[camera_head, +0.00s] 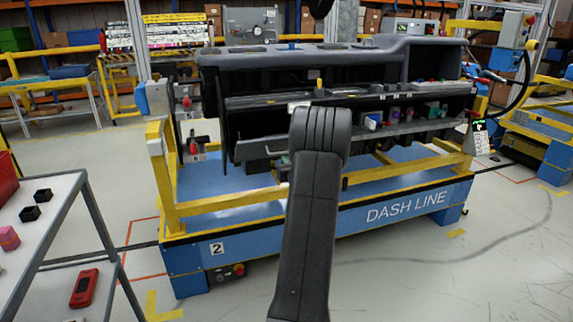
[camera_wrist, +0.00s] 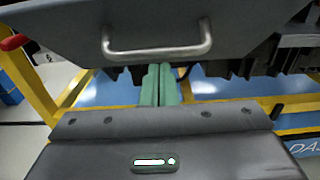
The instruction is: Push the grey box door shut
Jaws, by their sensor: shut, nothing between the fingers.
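The grey box door (camera_head: 258,149) hangs open, tilted outward at the lower left of the dashboard module, left of my arm in the head view. In the wrist view the door (camera_wrist: 235,20) fills the top, with a metal bar handle (camera_wrist: 157,49) across it. My gripper (camera_wrist: 160,70) shows there as two green fingers, shut together and empty. Their tips are at the door's lower edge, just below the handle; I cannot tell whether they touch it. In the head view my arm hides most of the gripper and the door's right part.
The dashboard module (camera_head: 330,58) rests on a yellow-railed blue stand (camera_head: 345,215). Small coloured items (camera_head: 372,120) sit on the module's shelf at right. A grey side table (camera_head: 70,215) stands at left. The floor in front is clear.

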